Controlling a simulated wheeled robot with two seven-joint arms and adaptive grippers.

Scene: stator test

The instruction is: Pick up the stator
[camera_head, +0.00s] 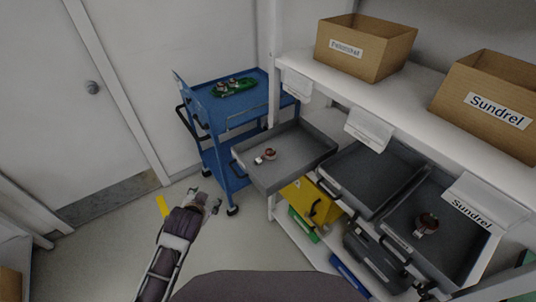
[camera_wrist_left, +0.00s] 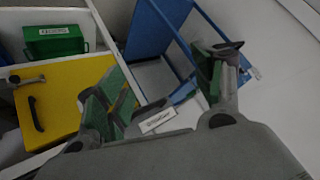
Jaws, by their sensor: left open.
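A small stator with a reddish-brown ring and a pale end (camera_head: 268,155) lies in the left grey drawer (camera_head: 290,172), which is pulled out from the shelf. Another stator (camera_head: 427,223) lies in the right grey drawer (camera_head: 462,262). Small stator-like parts (camera_head: 232,84) sit on a green holder on the blue cart. My left gripper (camera_head: 206,201) is low over the floor, left of the left drawer and apart from every stator. In the left wrist view its green-padded fingers (camera_wrist_left: 163,84) are spread with no stator between them. My right gripper does not show.
The blue cart (camera_head: 215,122) stands left of the shelf. The middle grey drawer (camera_head: 372,176) looks empty. A yellow bin (camera_head: 312,200) sits below the left drawer. Cardboard boxes (camera_head: 362,50) stand on the upper shelf.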

